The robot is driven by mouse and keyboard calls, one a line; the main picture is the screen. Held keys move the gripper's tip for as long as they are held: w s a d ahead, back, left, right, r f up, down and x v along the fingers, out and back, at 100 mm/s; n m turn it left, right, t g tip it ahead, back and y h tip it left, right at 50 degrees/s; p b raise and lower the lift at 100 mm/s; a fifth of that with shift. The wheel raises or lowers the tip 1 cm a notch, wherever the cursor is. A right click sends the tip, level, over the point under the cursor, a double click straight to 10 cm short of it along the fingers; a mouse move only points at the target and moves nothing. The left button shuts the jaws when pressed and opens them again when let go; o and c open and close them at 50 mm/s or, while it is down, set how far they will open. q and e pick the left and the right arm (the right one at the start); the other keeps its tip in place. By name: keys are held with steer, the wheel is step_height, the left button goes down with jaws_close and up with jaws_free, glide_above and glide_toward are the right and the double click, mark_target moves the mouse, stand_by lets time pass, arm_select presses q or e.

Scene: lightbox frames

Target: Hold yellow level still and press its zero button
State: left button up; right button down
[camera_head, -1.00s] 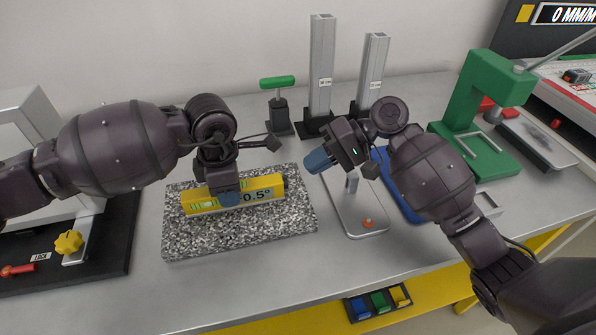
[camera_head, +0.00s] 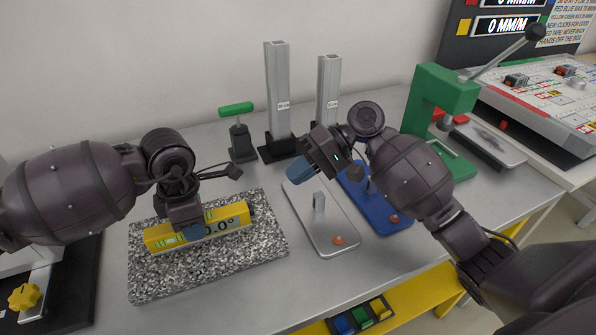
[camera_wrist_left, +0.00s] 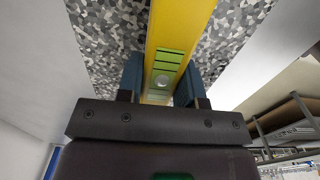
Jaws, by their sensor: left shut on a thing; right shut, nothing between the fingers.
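The yellow level (camera_head: 237,214) lies on a speckled grey stone plate (camera_head: 265,255). Its display shows what reads as 0.0°, partly covered by my left gripper (camera_head: 196,231). That gripper comes down from above and is shut on the level, with blue fingers on either side of it. In the left wrist view the level (camera_wrist_left: 172,28) runs between the two fingers (camera_wrist_left: 160,82), with its green vial facing up. I cannot make out the zero button. My right gripper (camera_head: 303,170) is shut and empty, in the air right of the plate and apart from the level.
A silver plate stand (camera_head: 312,222) with an orange knob and a blue stand (camera_head: 385,215) are under and beside my right arm. A green-handled tool (camera_head: 238,135) and two metal posts (camera_head: 278,90) stand behind. A green press (camera_head: 440,105) is at right. Bare bench lies in front.

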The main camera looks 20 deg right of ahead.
arm_select(q)
steer(key=o, duration=1.1)
